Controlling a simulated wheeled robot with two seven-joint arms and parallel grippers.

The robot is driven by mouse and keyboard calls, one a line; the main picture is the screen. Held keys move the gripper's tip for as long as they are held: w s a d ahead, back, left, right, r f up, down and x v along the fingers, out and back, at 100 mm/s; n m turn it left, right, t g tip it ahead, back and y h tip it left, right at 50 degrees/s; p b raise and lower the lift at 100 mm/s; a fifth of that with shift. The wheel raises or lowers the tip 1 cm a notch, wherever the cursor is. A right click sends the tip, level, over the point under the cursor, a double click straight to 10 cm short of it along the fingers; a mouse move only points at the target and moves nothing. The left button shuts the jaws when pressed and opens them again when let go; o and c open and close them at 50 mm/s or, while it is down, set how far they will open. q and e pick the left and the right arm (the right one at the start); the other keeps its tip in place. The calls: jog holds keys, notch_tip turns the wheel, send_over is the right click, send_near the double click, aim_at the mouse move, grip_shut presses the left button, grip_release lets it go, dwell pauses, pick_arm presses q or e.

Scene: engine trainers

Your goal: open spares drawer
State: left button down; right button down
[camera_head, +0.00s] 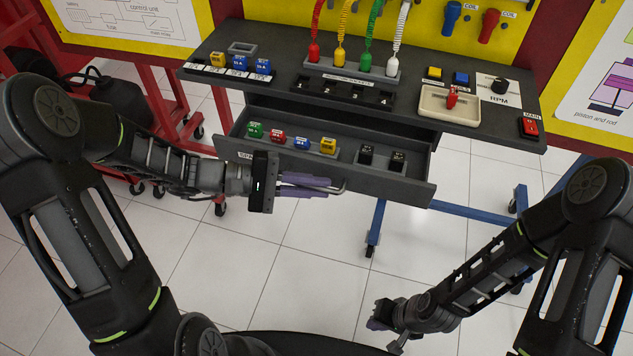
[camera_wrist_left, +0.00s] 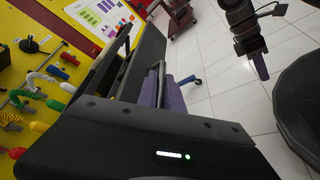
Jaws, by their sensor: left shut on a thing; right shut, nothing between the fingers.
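The spares drawer (camera_head: 400,189) is pulled out below the dark bench top, and its inside shows. In it stand small green, red, blue and yellow fuses (camera_head: 302,143) in a row and two black relay-like blocks (camera_head: 382,157) to their right. My left gripper (camera_head: 318,186) is at the drawer's front, shut on the drawer handle (camera_head: 342,186), a thin grey bar. In the left wrist view the purple fingers (camera_wrist_left: 172,97) are at the bar, partly hidden by the gripper body. My right gripper (camera_head: 388,333) is shut and empty, low at the right, away from the drawer.
The bench top (camera_head: 300,62) carries fuses at the left, a row of coloured plugs with coiled cables (camera_head: 352,65), a beige tray (camera_head: 450,105) and a red main switch (camera_head: 529,127). A red cart (camera_head: 180,130) stands at the left. Tiled floor (camera_head: 310,270) before the drawer is clear.

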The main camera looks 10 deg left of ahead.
pick_arm(q)
jog(key=c, duration=1.8)
grip_release()
jog(key=shift+o, duration=0.2)
jog(key=shift+a, duration=0.1)
jog(key=v, duration=0.7)
jog(key=shift+a, duration=0.35)
